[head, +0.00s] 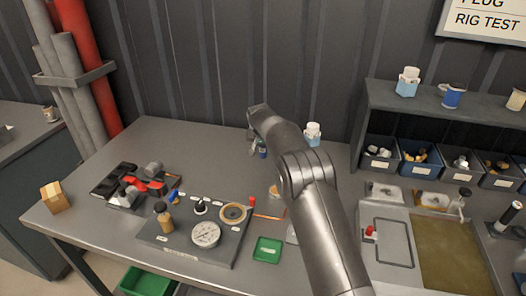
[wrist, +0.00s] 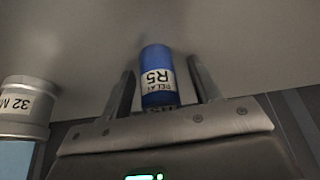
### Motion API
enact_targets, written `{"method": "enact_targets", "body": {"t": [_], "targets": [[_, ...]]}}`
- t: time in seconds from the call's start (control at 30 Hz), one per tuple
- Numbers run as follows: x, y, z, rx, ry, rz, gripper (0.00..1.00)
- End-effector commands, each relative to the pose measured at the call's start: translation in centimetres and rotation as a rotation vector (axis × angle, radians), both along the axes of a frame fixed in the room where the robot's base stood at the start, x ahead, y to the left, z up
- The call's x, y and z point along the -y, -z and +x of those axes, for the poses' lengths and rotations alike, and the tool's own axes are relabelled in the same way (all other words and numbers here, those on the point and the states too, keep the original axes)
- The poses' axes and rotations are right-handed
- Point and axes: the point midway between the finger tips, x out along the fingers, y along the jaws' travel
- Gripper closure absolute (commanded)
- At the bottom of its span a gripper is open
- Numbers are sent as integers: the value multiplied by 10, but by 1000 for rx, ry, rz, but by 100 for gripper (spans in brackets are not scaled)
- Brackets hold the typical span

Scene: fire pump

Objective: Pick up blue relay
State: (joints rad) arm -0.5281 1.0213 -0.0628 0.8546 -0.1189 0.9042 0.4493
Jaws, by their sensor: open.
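My arm hides part of that spot. The gripper is open, and I cannot see the relay's lower end clearly.
A white-topped, light blue container (head: 312,135) stands just right of my gripper; a grey labelled cylinder (wrist: 26,105) is at the left in the wrist view. A gauge panel (head: 190,238) and a green tray (head: 267,250) lie nearer the front. A shelf with bins (head: 440,112) stands right.

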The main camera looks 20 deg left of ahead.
Motion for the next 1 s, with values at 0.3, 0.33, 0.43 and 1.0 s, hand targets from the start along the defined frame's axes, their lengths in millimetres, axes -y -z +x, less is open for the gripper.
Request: {"method": "enact_targets", "body": {"t": [0.3,0.33,0.43,1.0], "targets": [[0,0,0,-1,0,0,62],[0,0,0,-1,0,0,64],[0,0,0,-1,0,0,73],[0,-10,0,0,0,0,92]]}}
